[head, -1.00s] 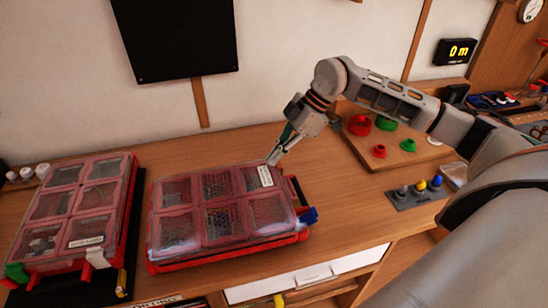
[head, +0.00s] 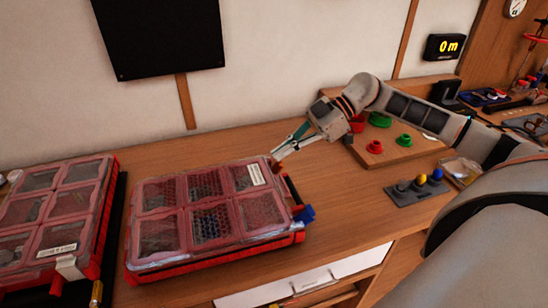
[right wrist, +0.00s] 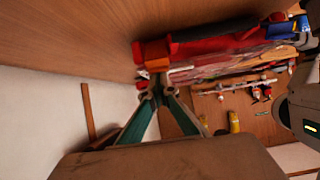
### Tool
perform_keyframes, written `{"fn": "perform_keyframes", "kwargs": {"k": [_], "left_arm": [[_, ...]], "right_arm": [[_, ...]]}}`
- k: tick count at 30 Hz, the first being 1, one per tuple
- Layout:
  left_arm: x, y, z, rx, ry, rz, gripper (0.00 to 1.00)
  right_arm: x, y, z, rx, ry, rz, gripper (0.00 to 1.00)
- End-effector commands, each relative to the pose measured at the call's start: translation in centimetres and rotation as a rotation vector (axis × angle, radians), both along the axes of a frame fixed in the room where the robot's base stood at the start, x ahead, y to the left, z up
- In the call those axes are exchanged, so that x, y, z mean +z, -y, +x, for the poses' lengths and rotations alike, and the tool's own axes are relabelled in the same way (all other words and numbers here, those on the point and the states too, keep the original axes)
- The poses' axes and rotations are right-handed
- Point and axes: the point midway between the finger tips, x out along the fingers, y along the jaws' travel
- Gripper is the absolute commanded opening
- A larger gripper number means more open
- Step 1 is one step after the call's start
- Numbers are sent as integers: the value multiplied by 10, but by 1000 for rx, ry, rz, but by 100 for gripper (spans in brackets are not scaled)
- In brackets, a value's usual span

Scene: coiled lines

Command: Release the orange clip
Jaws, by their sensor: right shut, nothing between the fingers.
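The case (head: 215,242) with a red base and clear reddish lid over several compartments lies flat on the bench, with its lid down. The orange clip (right wrist: 154,53) shows on the edge of the case in the right wrist view. In the head view I cannot make it out; it seems hidden near the far right corner of the case. My right gripper (head: 275,157) is shut and empty, with its fingertips at that corner. In the right wrist view its fingertips (right wrist: 156,84) are close to the clip; I cannot tell whether they touch it. My left gripper is not in view.
A blue clip (head: 304,214) sits on the case's right side. A second similar case (head: 50,222) lies at the left. A board with red and green rings (head: 404,140) and a grey stand with coloured knobs (head: 420,187) are at the right. Bench in front of these is clear.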

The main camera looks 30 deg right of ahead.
Motion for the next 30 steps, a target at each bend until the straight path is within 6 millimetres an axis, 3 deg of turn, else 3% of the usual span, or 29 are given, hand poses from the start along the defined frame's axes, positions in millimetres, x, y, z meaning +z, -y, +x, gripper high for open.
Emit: {"fn": "perform_keyframes", "kwargs": {"k": [1, 6, 12, 30], "left_arm": [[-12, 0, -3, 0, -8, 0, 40], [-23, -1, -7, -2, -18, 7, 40], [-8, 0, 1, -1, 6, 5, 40], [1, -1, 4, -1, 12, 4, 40]], "right_arm": [[-10, 5, -2, -4, 1, 40, 0], [-12, 13, -3, -4, 38, 176, 0], [-4, 11, -3, 1, 47, 166, 0], [-9, -4, 1, 2, 44, 163, 0]]}}
